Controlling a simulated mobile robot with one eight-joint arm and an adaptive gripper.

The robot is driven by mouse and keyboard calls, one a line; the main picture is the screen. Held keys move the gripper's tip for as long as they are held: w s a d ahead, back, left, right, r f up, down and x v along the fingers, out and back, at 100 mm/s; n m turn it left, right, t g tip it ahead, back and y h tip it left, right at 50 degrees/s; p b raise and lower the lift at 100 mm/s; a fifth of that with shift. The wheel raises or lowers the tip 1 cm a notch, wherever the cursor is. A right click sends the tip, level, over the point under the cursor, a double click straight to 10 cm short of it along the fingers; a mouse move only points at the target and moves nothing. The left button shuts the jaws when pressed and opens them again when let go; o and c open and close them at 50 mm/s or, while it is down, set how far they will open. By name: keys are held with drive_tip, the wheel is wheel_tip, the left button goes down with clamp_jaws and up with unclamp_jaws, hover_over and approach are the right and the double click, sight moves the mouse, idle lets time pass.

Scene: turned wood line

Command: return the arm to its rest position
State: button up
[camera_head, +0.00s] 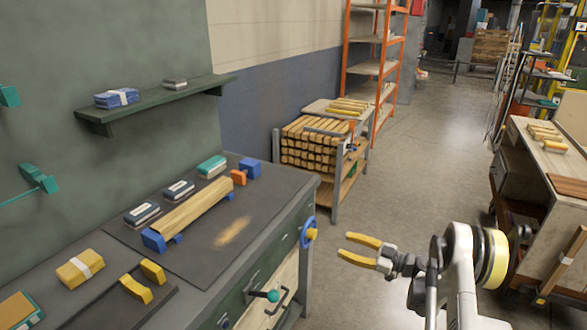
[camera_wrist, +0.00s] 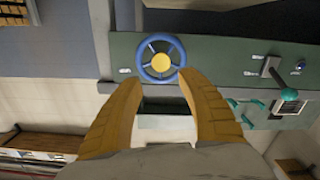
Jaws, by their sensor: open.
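My gripper (camera_head: 361,249) has yellow fingers spread apart with nothing between them. In the head view it is in the air over the aisle, to the right of the workbench (camera_head: 311,213). In the wrist view the open fingers (camera_wrist: 163,85) point toward the blue handwheel (camera_wrist: 160,59) with its yellow hub on the bench's green front. A gap of floor shows between the fingers and the handwheel (camera_head: 308,232) in the head view. My pale arm comes in from the lower right of the head view.
On the bench, a wooden workpiece (camera_head: 190,212) lies between blue supports. A lever with a teal knob (camera_head: 272,296) juts from the bench front. A cart (camera_head: 334,203) with stacked wood stands behind, and a wooden bench (camera_head: 541,160) is at the right. The aisle floor (camera_head: 432,160) between is clear.

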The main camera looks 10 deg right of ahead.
drive_tip(key=w+a+r+m+g+h, duration=0.1)
drive_tip(key=a+r+m+g+h, duration=0.3)
drive_tip(key=r, duration=0.6)
drive_tip(key=s+a+r+m+h, duration=0.25)
drive_tip(key=s+a+r, duration=0.4)
drive_tip(key=r, duration=0.35)
drive_tip(key=s+r+m+h, duration=0.1)
drive_tip(key=s+m+h, duration=0.2)
drive_tip(key=s, duration=1.2)
drive_tip(key=s+d+r+m+h, duration=0.1)
drive_tip(key=s+m+h, duration=0.3)
drive_tip(key=s, duration=1.1)
drive_tip(key=shift+d+r+t+h, duration=0.15)
drive_tip(key=shift+r+t+h, duration=0.25)
drive_tip(key=shift+h, duration=0.05)
